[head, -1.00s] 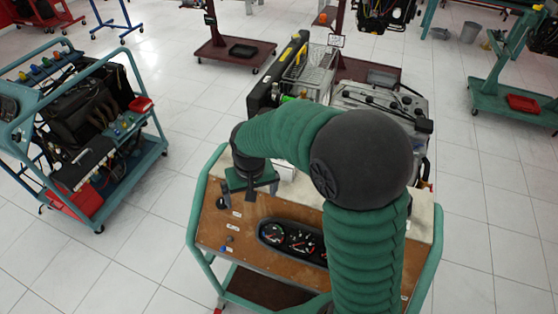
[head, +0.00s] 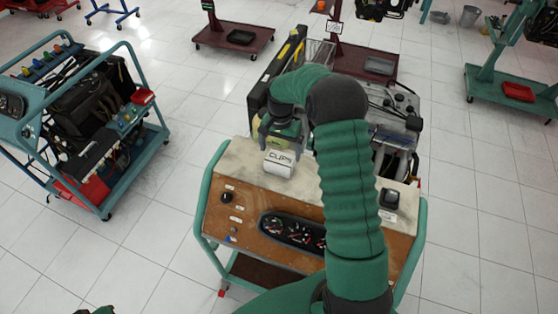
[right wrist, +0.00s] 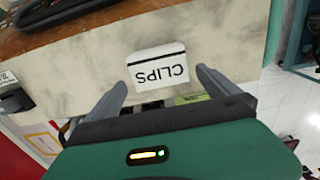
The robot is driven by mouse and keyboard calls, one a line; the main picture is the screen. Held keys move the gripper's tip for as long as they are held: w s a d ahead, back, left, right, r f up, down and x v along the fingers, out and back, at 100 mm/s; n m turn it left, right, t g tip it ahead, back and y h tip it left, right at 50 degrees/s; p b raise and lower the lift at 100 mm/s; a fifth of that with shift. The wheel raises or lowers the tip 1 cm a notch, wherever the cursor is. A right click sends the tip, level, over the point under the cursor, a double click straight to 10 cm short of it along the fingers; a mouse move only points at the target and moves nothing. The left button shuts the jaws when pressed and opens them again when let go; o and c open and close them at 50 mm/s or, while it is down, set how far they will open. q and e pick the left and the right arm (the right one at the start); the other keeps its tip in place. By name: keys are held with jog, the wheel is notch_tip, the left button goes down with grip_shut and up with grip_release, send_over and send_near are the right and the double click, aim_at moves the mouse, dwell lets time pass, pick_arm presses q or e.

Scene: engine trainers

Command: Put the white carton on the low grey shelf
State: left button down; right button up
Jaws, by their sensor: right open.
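The white carton (head: 278,164), marked CLIPS, stands on the pale back ledge (head: 330,185) of the brown instrument console. My right gripper (head: 281,148) is over the carton from the far side in the head view, partly hidden by its own wrist. In the right wrist view the gripper (right wrist: 159,82) is open, its two fingers apart on either side of the carton (right wrist: 157,66), with gaps showing at both sides. A small green and dark part of my left arm's end (head: 97,310) shows at the bottom edge. I cannot pick out a low grey shelf.
A gauge cluster (head: 292,231) is set in the console's brown panel, and a black switch block (head: 390,199) stands on its right. An engine trainer (head: 395,105) stands close behind. A teal trolley (head: 115,165) is at left; tiled floor between is clear.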

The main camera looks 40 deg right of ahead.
aim_at(280, 158)
jog(key=shift+f, duration=0.35)
jog(key=f+p, duration=0.2)
jog(key=p, duration=0.1)
jog(key=shift+s+a+f, duration=0.2)
jog(key=shift+a, duration=0.1)
notch_tip(280, 158, down, 3)
jog(key=shift+d+r, duration=0.15)
jog(key=shift+r, duration=0.05)
jog(key=shift+f, duration=0.2)
jog(key=shift+w, duration=0.1)
jog(key=shift+c, duration=0.6)
jog(key=shift+r, duration=0.1)
jog(key=c, duration=1.6)
